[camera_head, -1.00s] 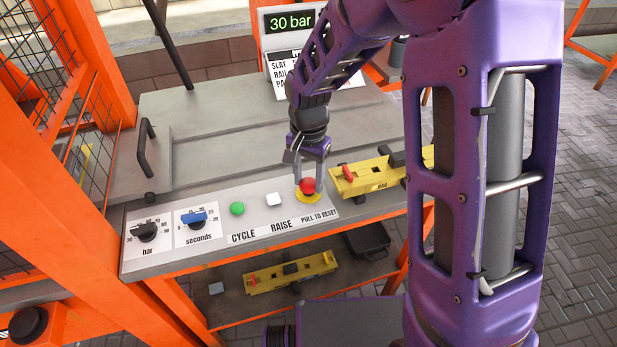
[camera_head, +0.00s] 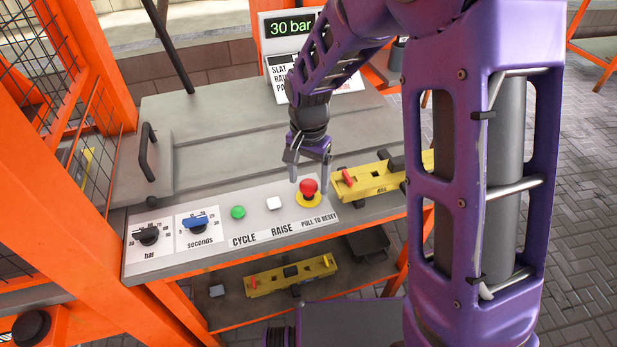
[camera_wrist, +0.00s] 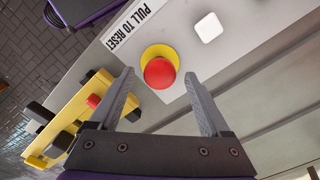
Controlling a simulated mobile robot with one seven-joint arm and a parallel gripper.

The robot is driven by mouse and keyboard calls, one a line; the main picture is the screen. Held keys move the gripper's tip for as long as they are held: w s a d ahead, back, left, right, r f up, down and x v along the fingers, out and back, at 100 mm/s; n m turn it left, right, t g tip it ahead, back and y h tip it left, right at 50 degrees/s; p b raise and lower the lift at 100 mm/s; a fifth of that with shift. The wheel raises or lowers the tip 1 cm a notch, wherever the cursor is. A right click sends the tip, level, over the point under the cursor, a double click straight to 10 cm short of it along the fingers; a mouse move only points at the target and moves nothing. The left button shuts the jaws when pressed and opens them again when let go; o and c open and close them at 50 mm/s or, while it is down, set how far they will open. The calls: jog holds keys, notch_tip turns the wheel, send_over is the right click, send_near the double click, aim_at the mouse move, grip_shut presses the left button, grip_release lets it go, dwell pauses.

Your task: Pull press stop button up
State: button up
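The red press stop button (camera_head: 309,186) stands on a yellow ring (camera_head: 308,201) at the right end of the control panel, above the words "PULL TO RESET". Its red head sits above the ring on a visible short stem. My gripper (camera_head: 309,179) is open, pointing down just behind and above the button, with one finger to each side of the head. In the wrist view the button (camera_wrist: 159,73) shows between and slightly beyond the two spread fingertips, with gaps on both sides. Nothing is held.
A white button (camera_head: 274,203), green button (camera_head: 238,212), blue knob (camera_head: 195,219) and black knob (camera_head: 146,235) lie leftward on the panel. A yellow level-like tool (camera_head: 370,182) lies close right of the button. A display (camera_head: 291,27) reading "30 bar" stands behind.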

aim_at(309, 184)
notch_tip(309, 184, up, 17)
jog(key=p, duration=0.3)
jog(key=shift+r, duration=0.2)
dwell(0.4)
